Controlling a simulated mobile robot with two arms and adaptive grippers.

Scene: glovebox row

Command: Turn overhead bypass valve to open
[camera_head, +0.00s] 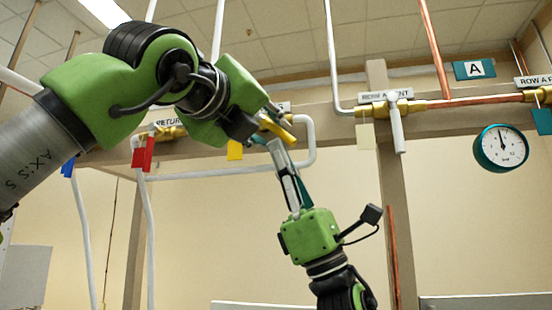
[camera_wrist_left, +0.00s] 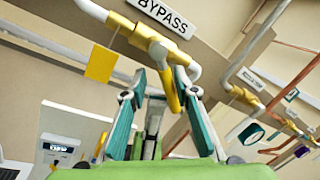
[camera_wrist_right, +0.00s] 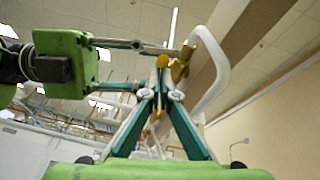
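The bypass valve's brass body (camera_wrist_left: 152,40) sits on the overhead pipe under a BYPASS sign. Its yellow handle (camera_wrist_left: 171,85) sticks out toward the left wrist camera; it also shows in the head view (camera_head: 277,131) and right wrist view (camera_wrist_right: 162,62). My left gripper (camera_wrist_left: 165,78) is open, its fingers on either side of the handle with gaps visible. In the head view the left gripper (camera_head: 268,116) is at the valve. My right gripper (camera_head: 275,145) reaches up from below, fingers together, tips close under the handle (camera_wrist_right: 163,78). Whether they touch it is unclear.
A white pipe loop (camera_head: 311,140) bends down beside the valve. A yellow tag (camera_head: 235,150) hangs to its left. A wooden beam (camera_head: 345,118) runs behind. Another valve with a white handle (camera_head: 397,134) and a gauge (camera_head: 501,147) are to the right.

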